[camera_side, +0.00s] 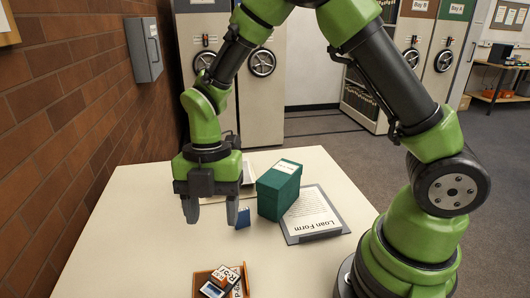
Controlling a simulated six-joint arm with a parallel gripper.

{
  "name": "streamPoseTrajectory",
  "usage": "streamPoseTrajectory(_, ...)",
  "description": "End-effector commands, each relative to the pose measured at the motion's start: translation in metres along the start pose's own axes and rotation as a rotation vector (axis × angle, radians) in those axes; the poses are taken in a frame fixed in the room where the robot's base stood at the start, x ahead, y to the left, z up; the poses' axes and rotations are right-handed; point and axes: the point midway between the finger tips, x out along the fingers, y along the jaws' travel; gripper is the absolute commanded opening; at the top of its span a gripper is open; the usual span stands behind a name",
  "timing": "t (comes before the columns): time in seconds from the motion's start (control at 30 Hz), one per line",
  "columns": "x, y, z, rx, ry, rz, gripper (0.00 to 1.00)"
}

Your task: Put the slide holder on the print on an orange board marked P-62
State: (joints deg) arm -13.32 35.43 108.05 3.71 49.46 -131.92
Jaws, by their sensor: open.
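My gripper (211,212) is open and points down above the cream table, with nothing visible between its fingers. Below it, at the bottom edge of the picture, lies an orange piece (203,278), partly cut off by the frame. On it are a small white-framed piece with a dark middle (212,289), perhaps the slide holder, and an orange-and-white block (226,275) with lettering that seems to start with R. An orange strip with a letter P (238,290) shows beside them; the rest of its mark is unreadable. I cannot tell which piece is the print.
A green box (279,194) stands right of my gripper, beside a grey clipboard holding a Loan Form (312,214). A small blue object (243,217) stands just behind the right finger. A pale sheet lies behind the gripper. The left table (120,235) is clear.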

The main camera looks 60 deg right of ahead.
Motion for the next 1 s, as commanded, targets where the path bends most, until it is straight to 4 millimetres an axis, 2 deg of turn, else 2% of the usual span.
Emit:
streamPoseTrajectory(0.07, -0.010, -0.002, 0.000, 0.057, -0.006, 0.022, 0.56)
streamPoseTrajectory(0.17, -0.036, -0.008, -0.001, 0.239, -0.017, 0.085, 0.56)
streamPoseTrajectory(0.27, -0.072, -0.023, -0.004, 0.526, -0.013, 0.186, 0.56)
streamPoseTrajectory(0.4, -0.118, -0.055, -0.011, 0.984, 0.044, 0.343, 0.56)
streamPoseTrajectory(0.53, -0.147, -0.089, -0.020, 1.401, 0.157, 0.484, 0.56)
streamPoseTrajectory(0.7, -0.164, -0.130, -0.032, 1.868, 0.372, 0.630, 0.56)
streamPoseTrajectory(0.8, -0.167, -0.146, -0.036, 2.055, 0.491, 0.679, 0.56)
streamPoseTrajectory(1.0, -0.167, -0.159, -0.040, 2.225, 0.617, 0.712, 0.56)
